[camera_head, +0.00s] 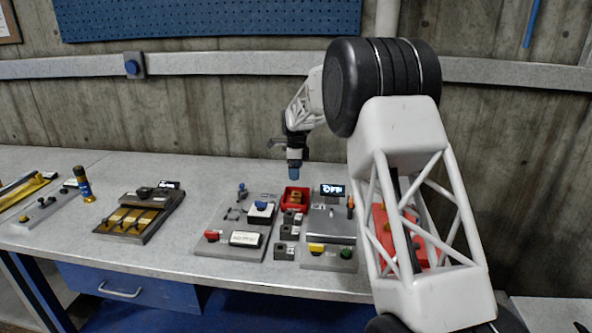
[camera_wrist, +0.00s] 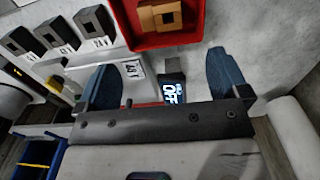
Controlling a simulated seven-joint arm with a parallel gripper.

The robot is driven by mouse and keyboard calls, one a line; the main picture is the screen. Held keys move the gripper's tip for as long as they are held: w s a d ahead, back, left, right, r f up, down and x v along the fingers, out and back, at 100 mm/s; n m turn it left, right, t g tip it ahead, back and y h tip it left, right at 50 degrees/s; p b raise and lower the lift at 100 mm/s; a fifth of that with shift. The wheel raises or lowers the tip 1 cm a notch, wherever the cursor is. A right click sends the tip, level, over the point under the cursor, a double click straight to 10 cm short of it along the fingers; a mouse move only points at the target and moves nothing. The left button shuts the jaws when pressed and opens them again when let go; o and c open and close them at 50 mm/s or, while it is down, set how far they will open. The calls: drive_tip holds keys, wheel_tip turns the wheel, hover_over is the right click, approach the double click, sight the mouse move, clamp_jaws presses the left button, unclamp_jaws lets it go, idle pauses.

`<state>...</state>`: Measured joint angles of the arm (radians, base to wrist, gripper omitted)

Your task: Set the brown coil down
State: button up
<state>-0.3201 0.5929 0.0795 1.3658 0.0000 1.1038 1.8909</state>
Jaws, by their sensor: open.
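The brown coil (camera_wrist: 160,15) is a squarish brown block with a dark square hole. It lies inside a red tray (camera_wrist: 138,38), seen at the top of the wrist view. In the head view the brown coil (camera_head: 295,197) sits in the same red tray (camera_head: 284,204) on the bench. My gripper (camera_wrist: 163,85) has its two blue fingers wide apart with nothing between them. In the head view my gripper (camera_head: 295,170) points down just above and behind the tray, apart from the coil.
A small display (camera_head: 332,190) reading OFF stands right of the tray. Dark square blocks (camera_head: 288,233) line up in front of it. A panel with a red button (camera_head: 211,236) is at left, and one with yellow and green buttons (camera_head: 346,254) at right. Bare bench lies behind.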

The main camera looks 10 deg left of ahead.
idle(0.3)
drive_tip(key=s+d+r+n, duration=0.3)
drive_tip(key=s+d+r, duration=0.35)
drive_tip(key=s, duration=0.35)
drive_tip(key=s+d+r+n+t, duration=0.1)
drive_tip(key=s+d+r+n, duration=0.2)
drive_tip(key=s+d+r, duration=0.6)
drive_tip(key=s+d+r+n, duration=0.3)
drive_tip(key=s+d, duration=0.4)
drive_tip(key=s, duration=0.5)
drive_tip(key=s+d+f+n, duration=0.2)
drive_tip(key=s+d+n, duration=0.1)
drive_tip(key=s, duration=0.9)
drive_tip(key=s+d+f+n+t, duration=0.1)
drive_tip(key=s+d+f+n, duration=0.1)
drive_tip(key=s, duration=1)
drive_tip(key=s+d+f+n, duration=0.3)
drive_tip(key=s+d, duration=0.2)
drive_tip(key=s, duration=0.7)
drive_tip(key=shift+n+t, duration=0.3)
drive_tip(key=shift+n, duration=0.1)
